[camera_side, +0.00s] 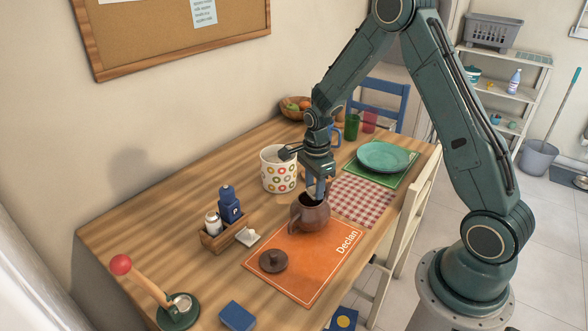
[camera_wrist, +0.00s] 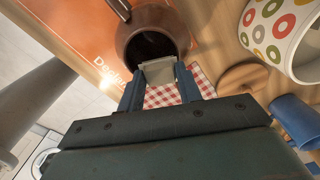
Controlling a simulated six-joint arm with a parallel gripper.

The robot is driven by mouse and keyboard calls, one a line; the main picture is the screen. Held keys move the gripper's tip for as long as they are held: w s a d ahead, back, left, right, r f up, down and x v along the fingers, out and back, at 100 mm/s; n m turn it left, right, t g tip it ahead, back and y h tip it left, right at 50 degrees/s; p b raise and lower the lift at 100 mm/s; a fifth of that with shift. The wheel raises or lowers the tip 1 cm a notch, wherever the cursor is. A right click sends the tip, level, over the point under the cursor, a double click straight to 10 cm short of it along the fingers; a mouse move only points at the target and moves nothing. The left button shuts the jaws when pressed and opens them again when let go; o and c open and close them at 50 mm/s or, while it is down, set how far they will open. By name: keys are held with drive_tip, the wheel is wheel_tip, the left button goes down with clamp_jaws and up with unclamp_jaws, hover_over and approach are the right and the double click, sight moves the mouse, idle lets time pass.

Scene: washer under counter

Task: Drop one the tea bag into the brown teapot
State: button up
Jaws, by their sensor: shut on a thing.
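The brown teapot (camera_side: 310,214) stands open on the orange placemat (camera_side: 300,262); its dark round opening and brown body show in the wrist view (camera_wrist: 126,42). Its brown lid (camera_side: 273,260) lies apart on the same mat. My gripper (camera_side: 318,192) points down just above the teapot. In the wrist view, my blue fingers (camera_wrist: 160,86) are shut on a pale tea bag (camera_wrist: 158,72), which overlaps the near edge of the opening. The side view does not show the tea bag clearly, and its height above the rim is hard to tell.
A ring-patterned white canister (camera_side: 276,178) stands close behind the teapot. A wooden caddy (camera_side: 222,238) with bottles and a small white item (camera_side: 248,237) are to the left. A green plate (camera_side: 383,156) and checked cloth (camera_side: 362,200) lie right. A red-knobbed lever device (camera_side: 178,308) stands front left.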

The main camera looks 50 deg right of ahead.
sight(314, 189)
drive_tip(key=o, duration=1)
drive_tip(key=shift+r, duration=0.2)
wheel_tip(314, 189, up, 14)
drive_tip(key=shift+f, duration=0.25)
